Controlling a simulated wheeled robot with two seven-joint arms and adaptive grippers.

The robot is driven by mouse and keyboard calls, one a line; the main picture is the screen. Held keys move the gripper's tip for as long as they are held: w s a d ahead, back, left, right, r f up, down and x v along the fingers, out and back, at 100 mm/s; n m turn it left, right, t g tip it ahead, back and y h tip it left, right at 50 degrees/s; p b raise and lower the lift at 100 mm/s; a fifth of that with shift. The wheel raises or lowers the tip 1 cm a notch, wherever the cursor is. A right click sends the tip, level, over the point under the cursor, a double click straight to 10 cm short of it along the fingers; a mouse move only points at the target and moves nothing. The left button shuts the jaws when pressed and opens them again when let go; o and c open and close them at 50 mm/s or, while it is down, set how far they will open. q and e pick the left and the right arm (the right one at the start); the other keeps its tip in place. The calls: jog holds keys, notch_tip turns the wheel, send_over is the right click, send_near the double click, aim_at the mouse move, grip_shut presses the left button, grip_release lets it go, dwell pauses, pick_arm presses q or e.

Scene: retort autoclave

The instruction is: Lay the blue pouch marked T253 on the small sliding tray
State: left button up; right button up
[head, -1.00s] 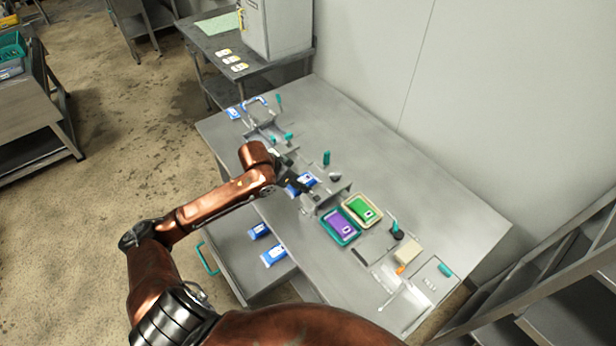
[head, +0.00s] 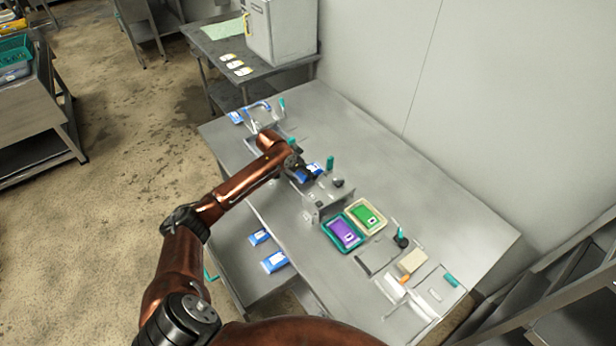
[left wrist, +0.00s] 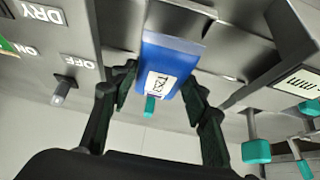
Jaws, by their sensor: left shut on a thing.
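My left gripper (head: 301,171) is shut on a blue pouch (head: 312,168) above the metal bench, beside a grey metal fixture (head: 335,197). In the left wrist view the blue pouch (left wrist: 160,52) sits between the two dark fingers of my left gripper (left wrist: 158,78). Its white label faces the camera, tilted; it seems to begin with T2, but I cannot read all of it. I cannot tell for sure which metal part is the small sliding tray. My right gripper is not in view.
Two blue pouches (head: 274,261) lie in an open drawer (head: 240,276) at the bench's front. A purple pouch (head: 343,231) and a green pouch (head: 367,215) lie in trays to the right. A teal-topped post (head: 330,162) stands near the gripper.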

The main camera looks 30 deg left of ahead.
pick_arm(q)
jog(key=shift+w+f, duration=0.35)
notch_tip(320, 180, down, 3)
jog(key=shift+f, duration=0.1)
jog(key=shift+a, duration=0.1)
jog(key=o, duration=1.2)
